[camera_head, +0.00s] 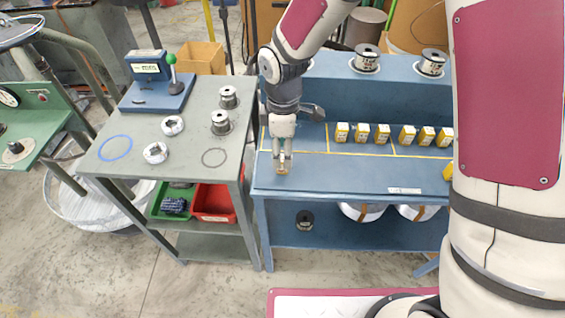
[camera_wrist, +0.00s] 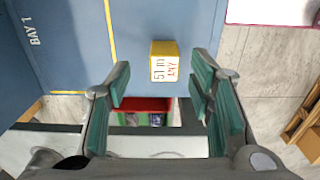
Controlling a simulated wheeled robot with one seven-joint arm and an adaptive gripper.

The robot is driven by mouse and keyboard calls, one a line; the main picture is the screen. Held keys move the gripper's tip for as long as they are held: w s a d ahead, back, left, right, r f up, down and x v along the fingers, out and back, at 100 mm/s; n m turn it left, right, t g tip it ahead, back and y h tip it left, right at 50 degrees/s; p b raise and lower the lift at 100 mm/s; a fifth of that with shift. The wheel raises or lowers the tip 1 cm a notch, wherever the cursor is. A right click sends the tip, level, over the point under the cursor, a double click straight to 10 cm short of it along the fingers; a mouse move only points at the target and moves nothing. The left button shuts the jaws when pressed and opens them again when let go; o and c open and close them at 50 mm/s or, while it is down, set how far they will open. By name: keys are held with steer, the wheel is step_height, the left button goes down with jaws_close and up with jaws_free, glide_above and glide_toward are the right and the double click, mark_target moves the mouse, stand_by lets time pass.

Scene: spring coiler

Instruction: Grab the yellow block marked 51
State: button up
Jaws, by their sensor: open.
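The yellow block marked 51 (camera_wrist: 164,61) lies on the blue table near its front edge, its white labelled face toward the wrist camera. In the wrist view my gripper (camera_wrist: 160,90) is open, with the block ahead of the fingertips and between their lines. Nothing is held. In the head view my gripper (camera_head: 281,153) points down over the left front part of the blue table (camera_head: 345,178), and the block (camera_head: 282,170) shows at its fingertips. I cannot tell the exact gap between fingers and block.
Several other yellow blocks (camera_head: 383,134) stand in a row farther back on the blue table. A grey cart (camera_head: 185,130) with spools and rings stands to the left, with a red bin (camera_head: 214,203) below. The blue table's front strip is mostly clear.

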mark_target(282, 164)
steer(key=f, duration=0.4)
steer(key=shift+s+f, duration=0.25)
steer(key=shift+f, duration=0.15)
jaws_close()
steer(key=shift+r, duration=0.1)
